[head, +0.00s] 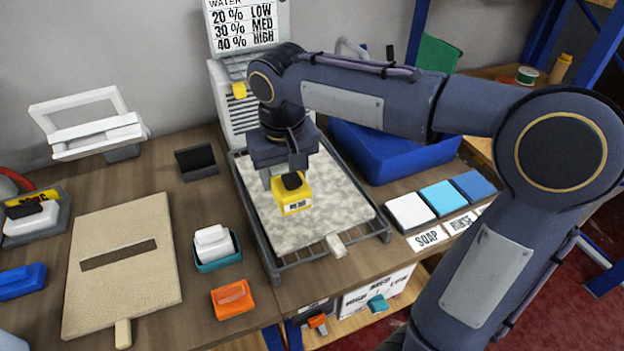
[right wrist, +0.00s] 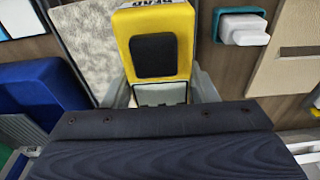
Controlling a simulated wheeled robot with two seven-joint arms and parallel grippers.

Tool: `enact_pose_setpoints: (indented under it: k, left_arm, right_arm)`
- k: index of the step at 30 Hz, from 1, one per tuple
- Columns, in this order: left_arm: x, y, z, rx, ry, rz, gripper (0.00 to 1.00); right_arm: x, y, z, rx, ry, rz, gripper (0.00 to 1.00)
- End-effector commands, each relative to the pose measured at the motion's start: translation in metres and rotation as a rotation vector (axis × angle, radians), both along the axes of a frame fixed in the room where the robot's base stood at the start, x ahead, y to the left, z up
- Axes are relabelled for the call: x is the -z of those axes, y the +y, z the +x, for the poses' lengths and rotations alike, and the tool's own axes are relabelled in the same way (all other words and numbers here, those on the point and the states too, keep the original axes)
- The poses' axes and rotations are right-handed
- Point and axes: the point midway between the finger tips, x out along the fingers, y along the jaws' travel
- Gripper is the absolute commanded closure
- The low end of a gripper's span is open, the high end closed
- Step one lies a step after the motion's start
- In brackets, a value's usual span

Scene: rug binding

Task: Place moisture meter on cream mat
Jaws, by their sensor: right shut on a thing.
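The yellow moisture meter (head: 291,200), with a black pad and a lettered label, is in my right gripper (head: 287,178). The gripper is shut on it above the speckled grey-cream mat on the rack; whether the meter touches that mat is unclear. In the right wrist view the meter (right wrist: 155,22) sits between the fingers (right wrist: 165,95). The plain cream mat (head: 125,290), with a dark slot and a tab at its front, lies on the table at the left, well away from the meter. My left gripper is not in view.
The speckled mat (head: 318,182) lies on a dark wire rack (head: 375,225). Between rack and cream mat are a white block in a teal tray (head: 215,262) and an orange tray (head: 232,300). A blue bin (head: 390,155) and coloured tiles (head: 440,198) stand right of the rack.

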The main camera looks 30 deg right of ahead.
Motion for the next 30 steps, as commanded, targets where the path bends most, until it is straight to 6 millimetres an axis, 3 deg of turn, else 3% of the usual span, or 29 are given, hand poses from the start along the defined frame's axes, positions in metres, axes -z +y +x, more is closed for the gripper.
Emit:
enact_pose_setpoints:
  k: [6, 12, 21, 25, 30]
  left_arm:
    - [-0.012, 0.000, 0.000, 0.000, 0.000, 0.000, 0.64]
    - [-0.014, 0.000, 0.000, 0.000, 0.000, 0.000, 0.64]
    - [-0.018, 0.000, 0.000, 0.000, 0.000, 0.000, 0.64]
    - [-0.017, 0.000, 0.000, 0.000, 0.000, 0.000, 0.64]
    - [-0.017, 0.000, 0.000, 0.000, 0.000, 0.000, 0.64]
  right_arm:
    - [0.024, -0.040, 0.040, 0.006, 0.004, -0.001, 0.76]
    - [0.060, -0.057, 0.060, 0.000, 0.003, -0.001, 0.76]
    - [0.084, -0.071, 0.074, 0.001, 0.002, -0.001, 0.76]
    - [0.105, -0.070, 0.073, -0.001, 0.002, -0.001, 0.76]
    - [0.113, -0.070, 0.073, -0.001, -0.002, -0.001, 0.76]
